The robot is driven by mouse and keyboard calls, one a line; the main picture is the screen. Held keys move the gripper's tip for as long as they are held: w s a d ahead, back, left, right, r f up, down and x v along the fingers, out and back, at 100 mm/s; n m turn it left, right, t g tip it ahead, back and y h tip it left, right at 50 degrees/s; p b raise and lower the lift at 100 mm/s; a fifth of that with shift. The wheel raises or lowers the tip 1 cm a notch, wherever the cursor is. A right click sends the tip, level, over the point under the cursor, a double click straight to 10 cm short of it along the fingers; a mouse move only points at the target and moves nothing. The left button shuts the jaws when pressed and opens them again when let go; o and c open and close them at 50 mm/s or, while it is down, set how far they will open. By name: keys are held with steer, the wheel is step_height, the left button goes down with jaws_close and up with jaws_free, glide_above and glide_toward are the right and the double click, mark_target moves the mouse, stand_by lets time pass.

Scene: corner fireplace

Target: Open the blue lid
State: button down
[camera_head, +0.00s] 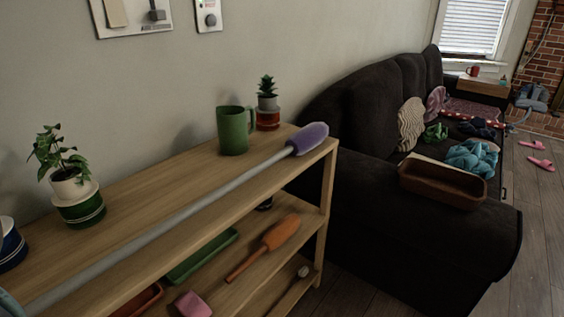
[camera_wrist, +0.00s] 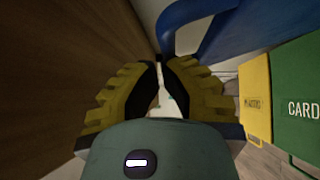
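In the wrist view, a blue panel (camera_wrist: 235,32) with a thick, curved blue handle-like bar (camera_wrist: 190,12) fills the upper right; I cannot tell whether this is the blue lid. My gripper (camera_wrist: 161,66) has yellow ridged fingers with black inner pads. Its fingertips come almost together, with a narrow gap behind them. The bar's lower end lies just beyond the fingertips. I cannot tell whether it touches them, and nothing is clearly held. The head view shows neither my gripper nor this blue panel.
In the wrist view, a yellow box (camera_wrist: 256,95) and a green box (camera_wrist: 298,105) marked "CARD" stand at right; a brown wooden surface (camera_wrist: 55,70) is close at left. The head view shows a wooden shelf (camera_head: 130,215) with plants, mug and duster, beside a dark sofa (camera_head: 385,240).

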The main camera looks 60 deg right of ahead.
steer(key=shift+w+r+m+g+p, duration=0.2)
steer(key=shift+w+r+p, duration=0.1)
steer(key=shift+w+p, duration=0.45)
steer(key=shift+w+r+m+g+p, duration=0.1)
steer(key=shift+w+r+m+p, duration=0.15)
steer(key=shift+w+p, duration=0.5)
steer(key=shift+w, duration=0.25)
steer(key=shift+s+d+b, duration=0.1)
steer(key=shift+b, duration=0.2)
